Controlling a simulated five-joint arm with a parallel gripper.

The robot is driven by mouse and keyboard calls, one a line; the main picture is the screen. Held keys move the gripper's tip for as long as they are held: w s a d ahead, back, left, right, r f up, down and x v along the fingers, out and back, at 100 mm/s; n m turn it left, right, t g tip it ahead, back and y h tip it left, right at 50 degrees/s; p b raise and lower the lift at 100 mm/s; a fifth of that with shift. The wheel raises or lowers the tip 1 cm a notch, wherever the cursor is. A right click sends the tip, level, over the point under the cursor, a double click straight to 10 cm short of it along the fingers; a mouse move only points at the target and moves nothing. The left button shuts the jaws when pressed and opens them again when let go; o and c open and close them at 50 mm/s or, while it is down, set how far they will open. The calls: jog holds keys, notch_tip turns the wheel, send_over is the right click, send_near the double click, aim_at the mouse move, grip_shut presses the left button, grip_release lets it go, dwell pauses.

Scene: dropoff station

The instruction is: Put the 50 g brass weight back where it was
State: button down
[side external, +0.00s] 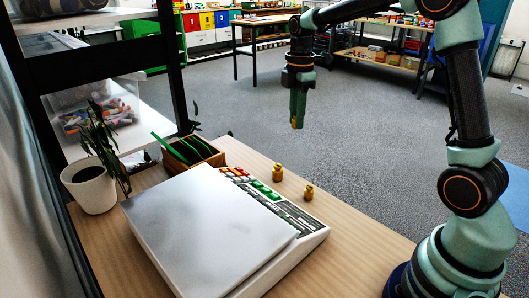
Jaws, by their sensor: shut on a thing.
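My gripper (297,120) points down and is shut on a small brass weight (294,123). Only a sliver of this weight shows between the green fingers, and its marking cannot be read. It is held in the air, clear of the wooden table (344,262). Two more brass weights stand upright on the table, one farther back (277,172) and one nearer to the right (308,191). They are apart from each other, below my gripper in the picture.
A white scale with a wide flat plate (205,228) and a coloured keypad (262,187) fills the table's middle. Behind it are a wooden box (205,153) with green items and a potted plant (90,190). A dark-framed shelf stands at left.

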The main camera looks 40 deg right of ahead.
jog(key=f, duration=2)
jog(key=shift+d, duration=0.2)
jog(key=shift+f, duration=0.2)
jog(key=c, duration=0.7)
grip_release()
jog(key=shift+c, duration=0.2)
notch_tip(320, 180, up, 12)
jog(key=f, duration=0.1)
notch_tip(320, 180, up, 10)
jog(key=m+t, duration=0.2)
jog(key=m, duration=0.4)
send_over(293, 187)
jog(key=s+a, duration=0.5)
jog(key=s+a+r+m+t, duration=0.1)
jog(key=s+a+r+m, duration=0.1)
jog(key=s+m, duration=0.2)
jog(key=s+a+r+m+t, duration=0.1)
jog(key=s+a+m+t, duration=0.1)
jog(key=s+m, duration=0.2)
jog(key=shift+s+a+r+t, duration=0.2)
jog(key=shift+s+r+t, duration=0.15)
jog(key=shift+s, duration=0.75)
